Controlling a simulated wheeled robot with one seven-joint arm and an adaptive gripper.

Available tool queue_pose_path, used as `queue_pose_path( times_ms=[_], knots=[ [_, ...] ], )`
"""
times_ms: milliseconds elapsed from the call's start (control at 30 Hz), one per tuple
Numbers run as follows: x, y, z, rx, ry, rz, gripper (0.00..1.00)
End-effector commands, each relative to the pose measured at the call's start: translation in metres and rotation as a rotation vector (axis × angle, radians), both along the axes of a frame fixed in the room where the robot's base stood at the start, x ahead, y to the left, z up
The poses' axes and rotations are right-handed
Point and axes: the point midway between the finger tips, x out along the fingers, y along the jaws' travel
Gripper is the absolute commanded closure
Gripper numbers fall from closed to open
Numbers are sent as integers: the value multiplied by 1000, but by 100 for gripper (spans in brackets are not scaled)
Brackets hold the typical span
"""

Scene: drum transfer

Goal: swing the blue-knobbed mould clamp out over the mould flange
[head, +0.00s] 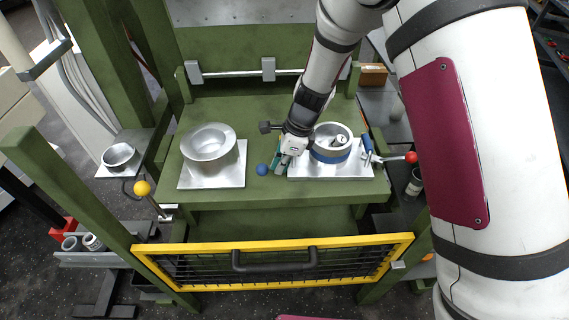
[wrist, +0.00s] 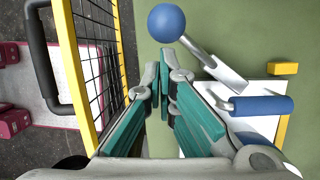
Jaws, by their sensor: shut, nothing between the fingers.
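The clamp's blue ball knob (head: 262,169) sits just left of the right-hand mould's white plate (head: 352,171). In the wrist view the knob (wrist: 166,22) is just beyond my fingertips, and its metal lever (wrist: 222,72) slants down right toward the plate. The right mould (head: 330,156) is a metal ring with a blue band; my wrist partly hides its left side and flange. My gripper (head: 277,170) is low between knob and mould, its teal fingers (wrist: 166,62) shut and empty. A gap shows between fingertips and knob in the wrist view; contact elsewhere cannot be told.
A silver flanged mould (head: 208,146) stands on the left plate (head: 212,182). A yellow-framed mesh gate (head: 275,245) crosses the front. A red-knobbed lever (head: 411,157) is right of the mould. A blue cylindrical piece (wrist: 260,104) lies beside the clamp lever.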

Motion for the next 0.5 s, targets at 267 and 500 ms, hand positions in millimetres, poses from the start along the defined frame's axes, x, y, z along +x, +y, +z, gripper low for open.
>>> queue_pose_path(
  times_ms=[267,500],
  knots=[
    [-2,4,1,-1,0,-46,100],
    [-2,21,2,0,0,-260,100]
  ],
)
